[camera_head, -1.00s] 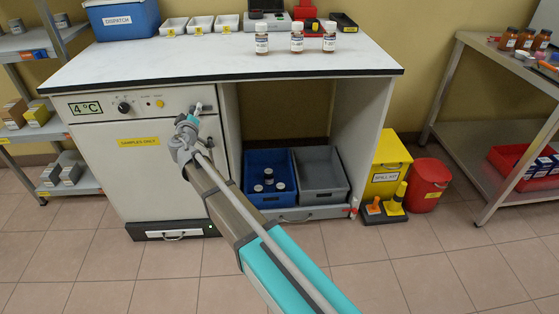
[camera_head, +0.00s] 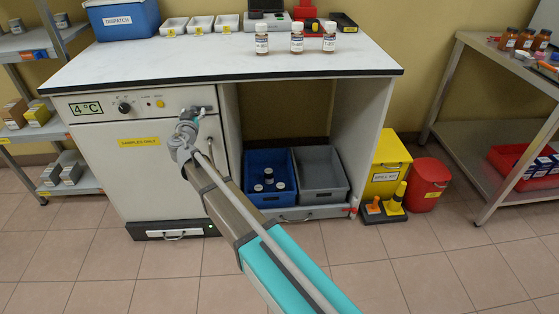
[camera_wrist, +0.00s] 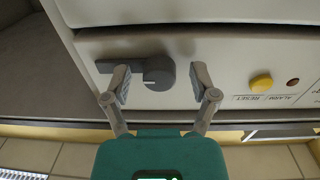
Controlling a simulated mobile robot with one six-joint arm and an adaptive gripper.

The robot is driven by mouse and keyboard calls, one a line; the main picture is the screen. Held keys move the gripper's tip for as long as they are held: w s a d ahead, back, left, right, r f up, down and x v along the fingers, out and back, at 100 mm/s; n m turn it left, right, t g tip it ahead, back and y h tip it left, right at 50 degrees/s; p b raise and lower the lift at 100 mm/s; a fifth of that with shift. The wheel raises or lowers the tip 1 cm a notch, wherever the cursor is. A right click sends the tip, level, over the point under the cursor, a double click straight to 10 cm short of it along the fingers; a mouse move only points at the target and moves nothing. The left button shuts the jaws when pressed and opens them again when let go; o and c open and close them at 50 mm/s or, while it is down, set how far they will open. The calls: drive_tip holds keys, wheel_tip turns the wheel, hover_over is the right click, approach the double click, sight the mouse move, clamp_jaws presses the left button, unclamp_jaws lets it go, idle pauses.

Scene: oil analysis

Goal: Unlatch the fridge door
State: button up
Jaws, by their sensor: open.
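The fridge (camera_head: 160,165) stands under the worktop, its white door closed. Its latch is a dark grey round hub with a lever, on the panel right of the yellow button. In the wrist view the latch (camera_wrist: 157,73) lies between my fingers, its lever extending left, partly hidden behind the left finger. In the head view the lever (camera_head: 208,109) shows small, pointing right. My gripper (camera_wrist: 160,80) is open, one finger on each side of the hub, with gaps visible; I cannot tell whether the left finger touches the lever. My gripper (camera_head: 194,118) mostly hides the hub in the head view.
The panel also carries a dial (camera_head: 124,108) and a yellow alarm reset button (camera_head: 160,103). Bottles (camera_head: 297,42) stand on the worktop (camera_head: 220,58) above. A blue crate (camera_head: 270,196) and grey crate (camera_head: 320,190) fill the bay at right. Floor in front is clear.

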drive_tip(key=s, duration=1.4)
drive_tip(key=s+d+f+m+g+h+p, duration=0.1)
drive_tip(key=d+f+g, duration=0.3)
drive_tip(key=d, duration=0.9)
drive_tip(key=s+d+f+m+g+h+p, duration=0.1)
drive_tip(key=d+f+g+h, duration=0.3)
drive_tip(key=d, duration=1)
drive_tip(key=shift+d+f+m+g+h, duration=0.3)
drive_tip(key=shift+f+g, duration=0.4)
drive_tip(key=shift+g, duration=0.2)
